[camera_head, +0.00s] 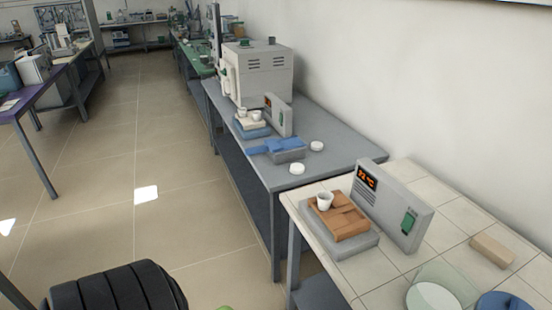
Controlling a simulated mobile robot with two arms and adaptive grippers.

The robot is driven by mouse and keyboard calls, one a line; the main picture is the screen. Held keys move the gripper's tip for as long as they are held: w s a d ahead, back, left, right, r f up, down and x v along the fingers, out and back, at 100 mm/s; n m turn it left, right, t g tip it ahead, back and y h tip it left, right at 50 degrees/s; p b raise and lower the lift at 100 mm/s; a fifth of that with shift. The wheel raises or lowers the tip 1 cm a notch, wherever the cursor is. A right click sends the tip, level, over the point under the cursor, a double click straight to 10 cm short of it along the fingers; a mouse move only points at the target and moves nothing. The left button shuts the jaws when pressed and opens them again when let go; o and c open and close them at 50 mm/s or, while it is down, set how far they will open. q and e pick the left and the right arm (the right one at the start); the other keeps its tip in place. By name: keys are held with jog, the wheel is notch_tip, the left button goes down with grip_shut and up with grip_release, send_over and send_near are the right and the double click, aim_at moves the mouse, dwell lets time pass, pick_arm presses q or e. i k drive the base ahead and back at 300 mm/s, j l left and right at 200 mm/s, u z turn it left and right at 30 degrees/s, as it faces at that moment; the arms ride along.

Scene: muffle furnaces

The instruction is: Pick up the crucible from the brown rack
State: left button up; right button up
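A small white crucible (325,201) stands upright at the left side of the brown rack (350,222). The rack lies on a grey slab (345,250) on the near tiled table. Farther back, two small white cups (255,116) stand close together on a pale block over a blue base on the grey table. Neither of my grippers shows in the head view, so their state cannot be seen.
A grey control box (408,212) with a red display stands right behind the brown rack. A tan block (492,250), a glass dish (435,293) and a blue object (503,302) are to the right. A furnace (260,70) stands on the grey table (335,150).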

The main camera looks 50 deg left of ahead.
aim_at(325, 198)
jog(key=u, duration=1.15)
